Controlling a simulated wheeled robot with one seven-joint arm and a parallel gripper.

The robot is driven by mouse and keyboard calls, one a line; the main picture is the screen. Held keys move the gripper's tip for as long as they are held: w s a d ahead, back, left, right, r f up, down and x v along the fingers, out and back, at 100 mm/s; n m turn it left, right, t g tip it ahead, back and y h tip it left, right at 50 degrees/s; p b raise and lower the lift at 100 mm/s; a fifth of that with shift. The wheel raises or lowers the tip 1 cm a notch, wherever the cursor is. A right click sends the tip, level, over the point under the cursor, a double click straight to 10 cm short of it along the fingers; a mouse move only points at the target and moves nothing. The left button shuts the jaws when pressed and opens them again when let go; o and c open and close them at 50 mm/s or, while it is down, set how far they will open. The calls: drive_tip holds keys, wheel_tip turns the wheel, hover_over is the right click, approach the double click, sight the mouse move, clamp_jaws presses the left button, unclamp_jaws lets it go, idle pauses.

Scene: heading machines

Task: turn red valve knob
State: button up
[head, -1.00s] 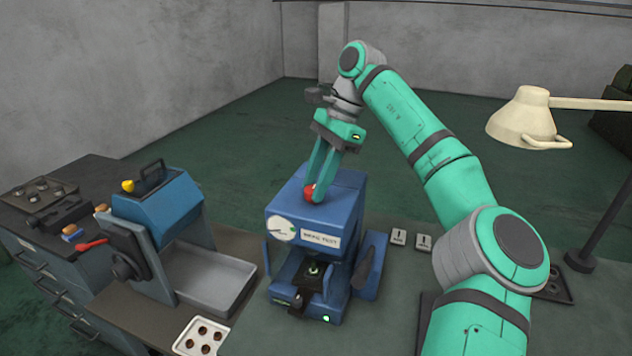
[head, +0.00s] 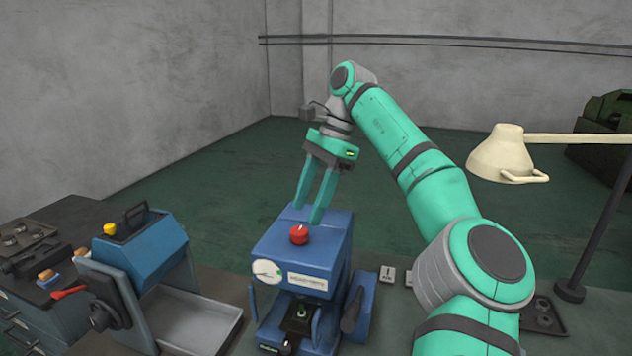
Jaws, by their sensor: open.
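The red valve knob (head: 299,235) sits on top of the blue test machine (head: 318,252), which has a round dial and a white label on its front. A pale line shows on the knob's top. My gripper (head: 308,213) is open and empty. Its two green fingers point down, just behind and above the knob in the head view. The knob shows in full and appears clear of the fingers. The exact gap between them is hard to judge.
A blue machine with a yellow knob (head: 110,229) and a grey tray (head: 190,320) stands to the left. A cream lamp (head: 503,154) stands at the right. Small white marked blocks (head: 387,274) lie right of the test machine. Open floor shows behind.

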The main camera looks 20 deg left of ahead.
drive_tip(key=shift+v, duration=2.95)
drive_tip(key=shift+s+a, duration=0.1)
